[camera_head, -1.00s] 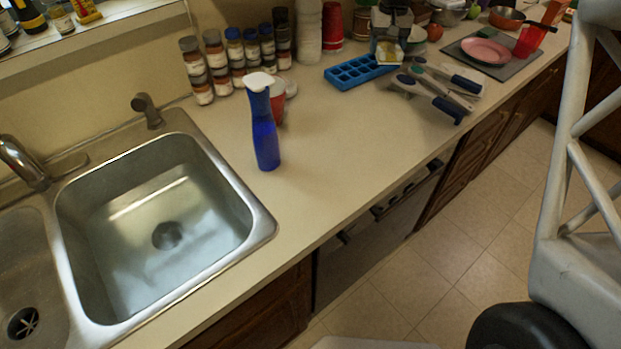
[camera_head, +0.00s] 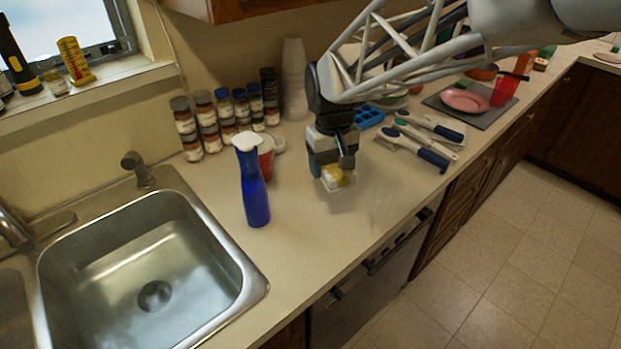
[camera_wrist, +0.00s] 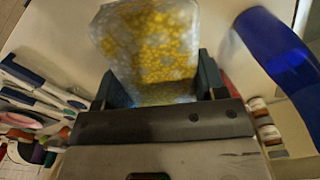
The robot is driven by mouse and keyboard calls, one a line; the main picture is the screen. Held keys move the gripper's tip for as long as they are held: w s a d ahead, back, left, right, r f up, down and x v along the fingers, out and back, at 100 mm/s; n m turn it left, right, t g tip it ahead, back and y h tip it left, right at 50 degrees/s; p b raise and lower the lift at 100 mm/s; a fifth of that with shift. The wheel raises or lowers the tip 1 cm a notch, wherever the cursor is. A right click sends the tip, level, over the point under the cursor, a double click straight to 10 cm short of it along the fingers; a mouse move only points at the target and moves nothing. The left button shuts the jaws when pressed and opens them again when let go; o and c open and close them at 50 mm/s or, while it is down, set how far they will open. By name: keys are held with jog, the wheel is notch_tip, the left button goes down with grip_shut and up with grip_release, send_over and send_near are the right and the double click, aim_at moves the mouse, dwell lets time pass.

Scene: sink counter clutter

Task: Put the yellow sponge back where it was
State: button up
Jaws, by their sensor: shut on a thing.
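The yellow sponge (camera_head: 337,179) is a small yellow and whitish block held low over the counter in the head view. In the wrist view the sponge (camera_wrist: 150,45) shows a mottled yellow and white face between the jaws. My gripper (camera_head: 333,165) is shut on it, pointing down, to the right of the blue bottle. The gripper also shows in the wrist view (camera_wrist: 160,95). The sponge appears to be just above the counter; I cannot tell whether it touches.
A blue bottle (camera_head: 253,185) with a white cap stands left of my gripper, a red cup (camera_head: 266,158) behind it. The sink (camera_head: 250,290) is at the left. Spice jars (camera_head: 187,130) line the wall. Blue-handled utensils (camera_head: 432,158) lie to the right. The counter in front is clear.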

jog(key=s+f+n, duration=0.1)
jog(key=s+f, duration=0.2)
jog(key=s, duration=0.6)
jog(key=s+d+f+n, duration=0.1)
jog(key=s+f, duration=0.2)
jog(key=s, duration=0.7)
jog(key=s+d+f+n, duration=0.1)
jog(key=s+f+n, duration=0.1)
jog(key=s, duration=0.7)
jog(key=shift+s+f, duration=0.15)
jog(key=shift+f, duration=0.5)
send_over(298, 267)
jog(key=shift+f, duration=0.75)
jog(key=shift+f, duration=1.75)
jog(key=shift+f, duration=0.1)
